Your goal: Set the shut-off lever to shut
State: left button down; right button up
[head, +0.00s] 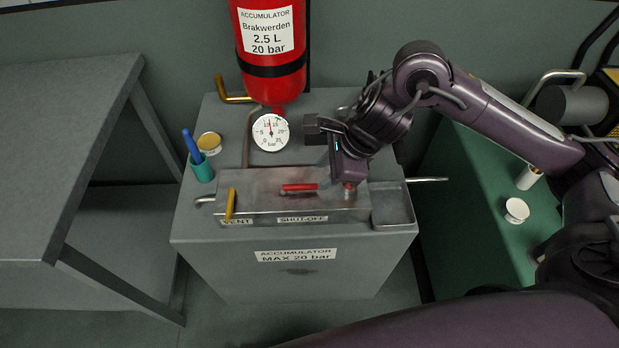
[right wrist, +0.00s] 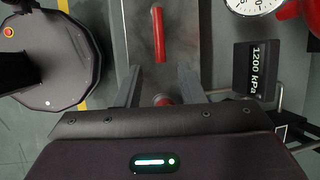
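The shut-off lever (head: 299,187) is a short red handle on top of the metal block, above the SHUT-OFF label (head: 302,219). It lies left to right in the head view, along the block. In the right wrist view the red lever (right wrist: 158,35) lies ahead of the fingertips, roughly in line with the gap between them. My right gripper (head: 347,181) is over the right end of the block, pointing down. In the wrist view its fingers (right wrist: 160,78) are apart, with a red cap (right wrist: 163,100) showing between them. I see no contact with the lever. My left gripper is out of view.
The yellow vent lever (head: 231,203) stands left of the shut-off lever. The pressure gauge (head: 270,132) and red accumulator (head: 271,60) are behind the block. A teal cup (head: 201,168) is at left, a shallow tray (head: 392,205) at right.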

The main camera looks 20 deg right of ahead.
aim_at(310, 185)
jog(key=x, duration=0.5)
jog(key=shift+w+a+f, duration=0.15)
jog(key=shift+f, duration=0.2)
grip_shut()
